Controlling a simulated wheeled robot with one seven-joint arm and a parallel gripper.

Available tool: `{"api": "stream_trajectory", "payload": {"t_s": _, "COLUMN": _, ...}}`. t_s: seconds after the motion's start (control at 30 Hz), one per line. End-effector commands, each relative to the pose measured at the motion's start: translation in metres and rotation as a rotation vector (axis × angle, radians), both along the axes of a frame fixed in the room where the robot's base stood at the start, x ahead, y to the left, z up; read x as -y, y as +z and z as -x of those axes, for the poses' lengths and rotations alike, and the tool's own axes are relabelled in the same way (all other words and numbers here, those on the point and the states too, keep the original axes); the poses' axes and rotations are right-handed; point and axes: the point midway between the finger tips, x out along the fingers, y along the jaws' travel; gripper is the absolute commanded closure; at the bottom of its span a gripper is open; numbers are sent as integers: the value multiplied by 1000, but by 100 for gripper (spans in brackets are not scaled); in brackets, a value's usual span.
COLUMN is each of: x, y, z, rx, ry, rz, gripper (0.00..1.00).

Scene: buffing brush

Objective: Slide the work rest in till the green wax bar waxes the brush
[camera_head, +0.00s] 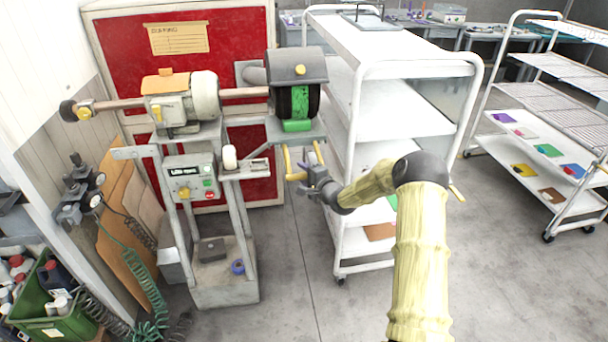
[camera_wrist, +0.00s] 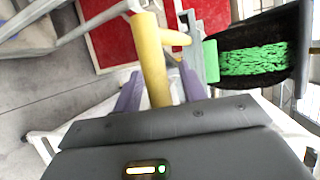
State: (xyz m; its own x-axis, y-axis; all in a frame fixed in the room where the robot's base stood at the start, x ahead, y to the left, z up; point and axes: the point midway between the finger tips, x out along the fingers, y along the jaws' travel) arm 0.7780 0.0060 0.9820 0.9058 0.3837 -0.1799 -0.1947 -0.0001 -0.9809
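The buffing brush (camera_head: 284,102) is a dark wheel under a grey hood, with a broad green band across its bristles. The brush also shows in the wrist view (camera_wrist: 287,62). The green wax bar (camera_head: 296,126) sits on the work rest (camera_head: 284,136) just below the brush; it also shows in the wrist view (camera_wrist: 210,61), close against the green band, and I cannot tell if they touch. A yellow handle (camera_head: 289,164) hangs at the rest's front. My gripper (camera_head: 312,163) is at this handle; in the wrist view its purple fingers (camera_wrist: 160,85) stand apart, with the yellow bar (camera_wrist: 152,60) between them and a gap showing.
The grey machine stand (camera_head: 196,185) with its control box is left of my gripper. A white shelf cart (camera_head: 385,125) stands close on the right, beside my arm. A red panel (camera_head: 130,45) is behind the machine. The floor (camera_head: 300,270) in front is clear.

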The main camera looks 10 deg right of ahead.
Motion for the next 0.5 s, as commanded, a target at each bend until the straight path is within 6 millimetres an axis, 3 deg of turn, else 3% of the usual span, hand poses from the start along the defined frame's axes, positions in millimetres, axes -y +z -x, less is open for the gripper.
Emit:
{"api": "stream_trajectory", "payload": {"t_s": 0.27, "x": 2, "y": 0, "z": 3, "rx": 0, "ry": -1, "rz": 0, "gripper": 59}}
{"api": "stream_trajectory", "payload": {"t_s": 0.5, "x": 12, "y": 4, "z": 26, "rx": -1, "ry": -1, "rz": 1, "gripper": 59}}
